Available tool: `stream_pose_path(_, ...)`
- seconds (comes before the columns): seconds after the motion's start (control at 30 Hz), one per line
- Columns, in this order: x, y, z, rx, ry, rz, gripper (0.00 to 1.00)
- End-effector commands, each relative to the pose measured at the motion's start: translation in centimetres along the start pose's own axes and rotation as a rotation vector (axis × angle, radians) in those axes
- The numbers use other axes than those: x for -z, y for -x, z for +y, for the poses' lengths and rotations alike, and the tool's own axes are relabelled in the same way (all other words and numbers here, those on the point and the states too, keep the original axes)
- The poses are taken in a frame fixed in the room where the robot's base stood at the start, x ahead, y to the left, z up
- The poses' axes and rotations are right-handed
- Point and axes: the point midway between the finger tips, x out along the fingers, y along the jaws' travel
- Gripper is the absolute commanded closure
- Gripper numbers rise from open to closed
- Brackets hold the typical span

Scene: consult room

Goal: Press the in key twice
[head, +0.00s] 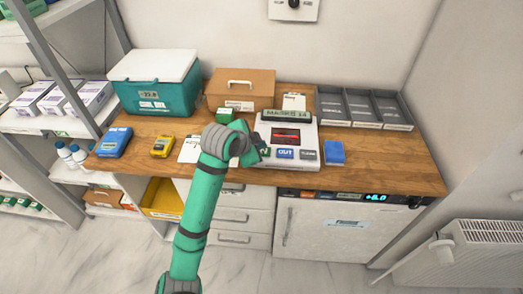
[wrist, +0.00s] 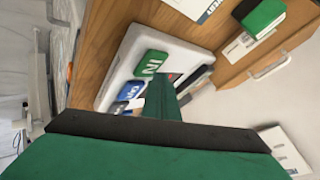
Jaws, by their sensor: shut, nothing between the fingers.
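The white counter device (head: 311,134) stands on the wooden worktop, its display (head: 286,115) reading "MASKS 14". The green IN key (wrist: 152,63) is mostly hidden behind my gripper in the head view; only an "N" shows there. The blue OUT key (head: 285,153) is beside it, also in the wrist view (wrist: 130,92). My gripper (head: 254,150) is shut and empty, over the device's near left corner. In the wrist view its fingertips (wrist: 164,88) appear just beside the IN key. I cannot tell whether they touch it.
A third key (head: 307,154) and a blue box (head: 334,153) lie to the right. Blue (head: 114,142) and yellow (head: 162,146) devices lie left.

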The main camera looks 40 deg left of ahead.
Motion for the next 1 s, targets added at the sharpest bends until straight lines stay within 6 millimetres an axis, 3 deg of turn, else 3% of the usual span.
stream_pose_path(1.0, -0.69, -0.57, 0.43, 0.001, 0.003, -0.001, 1.0)
